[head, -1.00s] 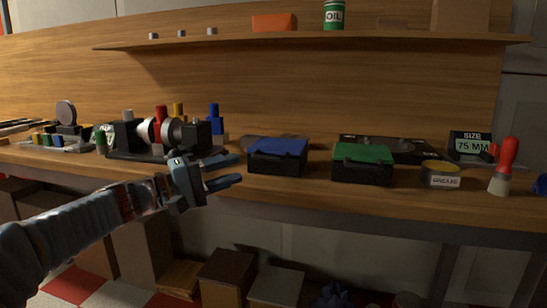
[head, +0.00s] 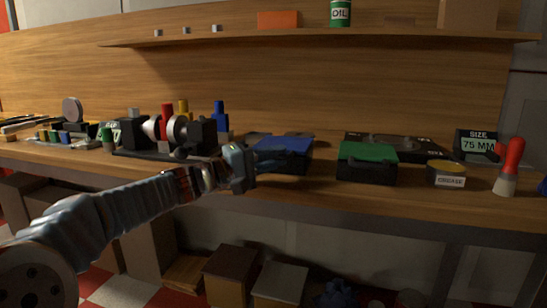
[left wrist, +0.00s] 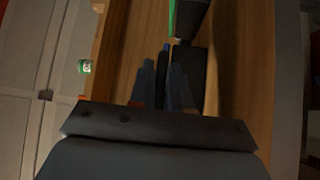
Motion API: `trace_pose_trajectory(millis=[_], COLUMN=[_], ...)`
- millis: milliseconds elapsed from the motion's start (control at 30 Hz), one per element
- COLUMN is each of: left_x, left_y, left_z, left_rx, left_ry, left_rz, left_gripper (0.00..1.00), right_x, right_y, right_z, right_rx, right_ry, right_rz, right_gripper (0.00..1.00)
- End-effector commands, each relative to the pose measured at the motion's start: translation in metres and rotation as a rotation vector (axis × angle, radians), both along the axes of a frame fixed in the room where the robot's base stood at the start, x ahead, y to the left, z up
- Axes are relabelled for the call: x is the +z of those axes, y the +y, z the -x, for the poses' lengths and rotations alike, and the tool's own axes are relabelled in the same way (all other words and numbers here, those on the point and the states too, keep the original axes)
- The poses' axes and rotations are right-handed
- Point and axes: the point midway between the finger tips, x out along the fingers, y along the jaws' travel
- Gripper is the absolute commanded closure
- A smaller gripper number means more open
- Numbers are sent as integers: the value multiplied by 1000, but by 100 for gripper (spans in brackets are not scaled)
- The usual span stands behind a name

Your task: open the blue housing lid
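The blue housing is a dark box with a blue lid (head: 284,145) on the bench in the head view. The lid lies flat and looks closed. My left gripper (head: 262,170) is at the housing's left front side, and its fingertips are hard to make out there. In the left wrist view my left gripper (left wrist: 162,66) shows two fingers set apart. A narrow dark-blue strip shows between them, perhaps the lid's edge; I cannot tell whether they touch it. The dark housing body (left wrist: 188,65) is just right of the fingers. My right gripper is not in view.
A green-lidded box (head: 367,162) stands close to the right of the housing. A rotor assembly (head: 165,135) stands to its left. A grease tin (head: 445,174) and a red-handled brush (head: 509,165) are farther right. A shelf (head: 320,38) runs above the bench.

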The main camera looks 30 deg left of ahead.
Motion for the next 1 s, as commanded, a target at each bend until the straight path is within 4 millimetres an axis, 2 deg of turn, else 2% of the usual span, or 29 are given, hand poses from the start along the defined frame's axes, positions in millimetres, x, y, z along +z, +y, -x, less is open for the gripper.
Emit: trace_pose_trajectory(millis=[33,100,567,833,1000], left_x=[0,0,3,28,56], left_y=[0,0,0,1,1], left_z=[0,0,0,-2,-8], left_rx=[0,0,0,1,0], left_ry=[1,1,0,-3,4], left_rz=[-1,-1,-1,0,3], left_gripper=[93,100,100,100,100], right_x=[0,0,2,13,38], right_y=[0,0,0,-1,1], right_z=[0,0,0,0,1], right_rx=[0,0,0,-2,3], right_ry=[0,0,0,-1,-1], right_rz=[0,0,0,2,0], right_gripper=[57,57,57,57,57])
